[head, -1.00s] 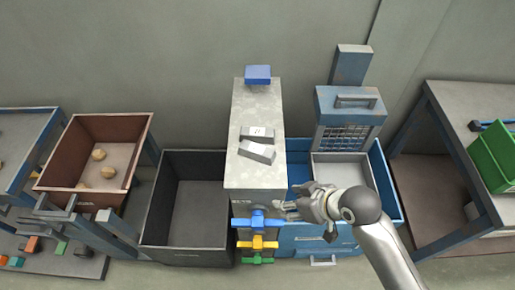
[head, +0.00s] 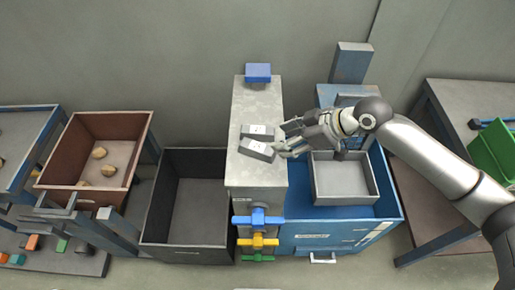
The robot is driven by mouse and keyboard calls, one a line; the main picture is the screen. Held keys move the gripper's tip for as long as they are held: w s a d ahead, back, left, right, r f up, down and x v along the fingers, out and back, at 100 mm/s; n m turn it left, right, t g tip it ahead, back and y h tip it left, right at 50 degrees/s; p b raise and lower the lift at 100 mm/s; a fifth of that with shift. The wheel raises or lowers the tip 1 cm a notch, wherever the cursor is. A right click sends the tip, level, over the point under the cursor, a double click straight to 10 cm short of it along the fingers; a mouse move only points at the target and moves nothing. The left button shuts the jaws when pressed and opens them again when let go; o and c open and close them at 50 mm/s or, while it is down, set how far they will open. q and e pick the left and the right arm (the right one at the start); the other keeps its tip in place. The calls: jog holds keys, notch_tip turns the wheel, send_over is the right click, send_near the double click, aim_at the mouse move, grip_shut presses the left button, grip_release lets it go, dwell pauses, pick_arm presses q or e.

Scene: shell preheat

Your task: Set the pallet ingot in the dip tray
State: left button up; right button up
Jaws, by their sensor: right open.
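Two grey ingots lie on top of the speckled grey cabinet (head: 250,100): a far ingot (head: 258,131) and a near ingot (head: 256,148), each with a pale label. I cannot tell which one is the pallet ingot. My right gripper (head: 281,138) is open and empty, with its fingers pointing left at the ingots' right ends. Whether a fingertip touches the near ingot is unclear. A light grey tray (head: 345,201), which looks like the dip tray, sits empty in the blue tank (head: 315,226) to the right. My left gripper is not in view.
A blue block (head: 258,73) sits at the cabinet's back edge. Blue (head: 258,219), yellow (head: 258,241) and green (head: 258,258) valve handles stick out from its front. A dark empty bin (head: 200,210) stands left of it. My right arm passes above the tank's back part.

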aim_at(257, 145)
jog(key=p+x, duration=0.1)
jog(key=x, duration=0.4)
jog(key=shift+a, duration=0.2)
jog(key=p+x, duration=0.2)
jog(key=x, duration=0.2)
jog(key=shift+w+a+f, duration=0.1)
jog(key=shift+a, duration=0.1)
jog(key=shift+w+a+f, duration=0.1)
jog(key=shift+a+f, duration=0.1)
jog(key=shift+f, duration=0.1)
jog(key=c, duration=0.9)
jog(key=shift+r, duration=0.1)
grip_shut()
jog(key=shift+w+r, duration=0.1)
